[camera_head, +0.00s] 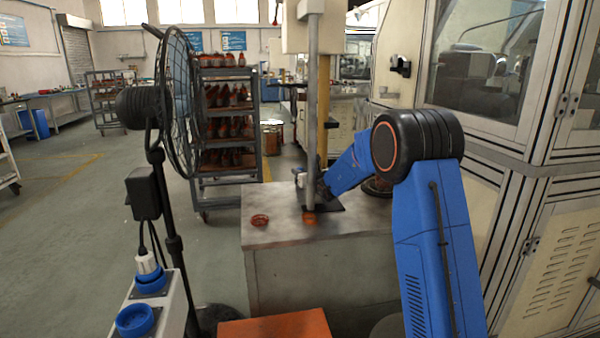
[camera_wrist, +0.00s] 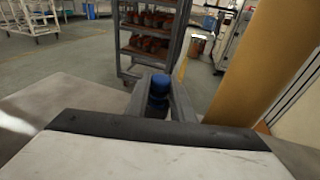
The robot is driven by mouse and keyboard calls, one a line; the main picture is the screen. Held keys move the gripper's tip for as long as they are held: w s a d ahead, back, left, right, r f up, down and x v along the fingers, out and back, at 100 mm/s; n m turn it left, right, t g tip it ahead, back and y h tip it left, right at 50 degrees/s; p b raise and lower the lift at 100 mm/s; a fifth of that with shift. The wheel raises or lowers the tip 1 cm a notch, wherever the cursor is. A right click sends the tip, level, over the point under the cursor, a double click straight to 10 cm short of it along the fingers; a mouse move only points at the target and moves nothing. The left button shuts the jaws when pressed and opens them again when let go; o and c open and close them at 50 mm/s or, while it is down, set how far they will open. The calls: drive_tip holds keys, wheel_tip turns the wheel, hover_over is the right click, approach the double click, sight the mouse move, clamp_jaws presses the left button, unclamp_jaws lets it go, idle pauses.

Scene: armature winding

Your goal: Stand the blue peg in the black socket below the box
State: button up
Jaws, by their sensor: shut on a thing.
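My gripper (camera_wrist: 159,92) is shut on the blue peg (camera_wrist: 158,84), whose rounded blue top shows between the two grey fingers in the wrist view. In the head view my gripper (camera_head: 306,186) is low over the grey cabinet top, beside a grey upright post. A pale box (camera_head: 311,34) is at the top of the post. A flat black patch (camera_head: 334,206) lies on the cabinet top under my gripper. I cannot tell the socket's opening; the gripper and post cover part of that area.
The grey cabinet (camera_head: 268,234) carries a small orange-red ring (camera_head: 260,220) at its left. A yellow post (camera_head: 323,110) rises close to the gripper. A standing fan (camera_head: 176,100) is at the left, and a large machine (camera_head: 500,90) fills the right.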

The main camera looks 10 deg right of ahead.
drive_tip(key=o, duration=1)
